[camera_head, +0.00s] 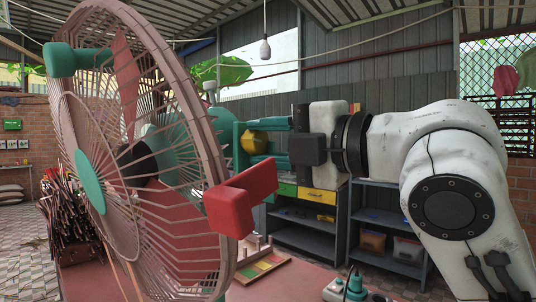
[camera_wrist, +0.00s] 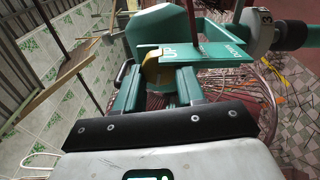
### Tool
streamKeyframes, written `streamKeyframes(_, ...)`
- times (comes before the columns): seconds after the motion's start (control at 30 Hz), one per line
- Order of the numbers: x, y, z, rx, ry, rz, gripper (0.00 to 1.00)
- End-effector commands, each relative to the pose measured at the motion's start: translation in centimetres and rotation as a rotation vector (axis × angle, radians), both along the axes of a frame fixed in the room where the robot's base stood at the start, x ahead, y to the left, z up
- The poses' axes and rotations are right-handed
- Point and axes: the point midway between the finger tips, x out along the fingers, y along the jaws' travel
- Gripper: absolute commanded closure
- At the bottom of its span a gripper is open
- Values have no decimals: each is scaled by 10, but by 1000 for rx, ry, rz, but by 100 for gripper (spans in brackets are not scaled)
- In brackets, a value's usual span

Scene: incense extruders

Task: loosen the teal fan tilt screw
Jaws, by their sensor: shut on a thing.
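The teal fan (camera_head: 90,180) with its wide pink wire cage fills the left of the head view. Its teal motor housing (camera_wrist: 170,28) shows at the top of the wrist view. A yellow knob, which I take as the tilt screw (camera_head: 254,141), sits behind the cage at the fan's back; it also shows in the wrist view (camera_wrist: 151,72). My gripper (camera_head: 250,147) has teal fingers reaching in from the right, one above and one below the knob. It is shut on the knob, which the fingers partly hide in the wrist view.
A red block-like part (camera_head: 240,200) juts out at the cage's right edge. Grey shelves (camera_head: 345,225) stand behind my arm. A teal and white device (camera_head: 350,290) sits on the red table (camera_head: 290,280) at the front. Incense stick bundles (camera_head: 68,215) stand behind the fan at left.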

Motion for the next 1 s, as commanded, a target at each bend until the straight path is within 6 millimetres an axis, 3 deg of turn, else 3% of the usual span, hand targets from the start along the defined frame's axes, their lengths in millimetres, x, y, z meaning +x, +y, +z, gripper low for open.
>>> streamKeyframes(0.4,0,0,-4,-139,-209,2,92)
streamKeyframes(1.0,0,1,-4,-172,-263,3,92)
